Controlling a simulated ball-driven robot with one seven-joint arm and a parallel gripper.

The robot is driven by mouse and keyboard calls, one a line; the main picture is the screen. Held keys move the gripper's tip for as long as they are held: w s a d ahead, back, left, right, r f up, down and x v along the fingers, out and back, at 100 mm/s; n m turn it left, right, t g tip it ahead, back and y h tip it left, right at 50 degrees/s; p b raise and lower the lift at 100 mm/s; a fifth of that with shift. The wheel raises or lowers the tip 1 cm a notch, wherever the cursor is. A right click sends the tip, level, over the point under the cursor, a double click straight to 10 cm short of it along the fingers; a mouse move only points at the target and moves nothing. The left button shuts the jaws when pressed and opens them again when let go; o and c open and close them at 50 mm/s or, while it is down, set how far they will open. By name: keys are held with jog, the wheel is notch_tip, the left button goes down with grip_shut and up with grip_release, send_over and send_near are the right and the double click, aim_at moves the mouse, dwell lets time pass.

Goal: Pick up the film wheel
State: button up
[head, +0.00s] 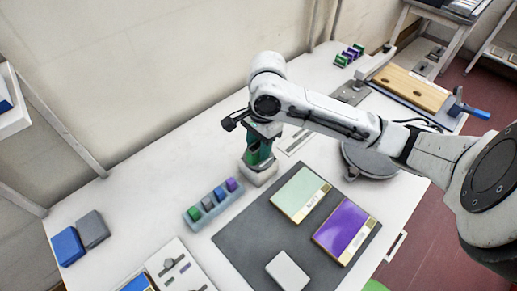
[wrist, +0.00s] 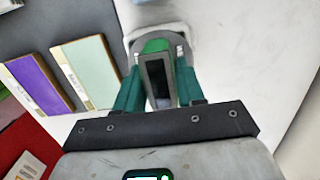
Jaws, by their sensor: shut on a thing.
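My gripper (head: 258,155) points down at the back middle of the white table. In the wrist view its two teal fingers (wrist: 159,92) are shut on the film wheel (wrist: 157,68), a narrow grey-framed piece with a dark middle and some green at its far end. A pale, rounded block (head: 260,173) is right below the fingers in the head view. The fingers hide most of the wheel there, and I cannot tell whether it touches the block.
A dark mat (head: 245,240) carries a green panel (head: 300,193), a purple panel (head: 345,229) and a white block (head: 288,271). A rack of small coloured blocks (head: 213,207) stands left of my gripper. The back-left tabletop is clear.

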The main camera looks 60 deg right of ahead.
notch_tip(320, 180, up, 10)
jog(key=shift+f+p, duration=0.1)
jog(key=shift+p, duration=0.65)
notch_tip(320, 180, up, 8)
jog(key=p, duration=0.6)
dwell(0.3)
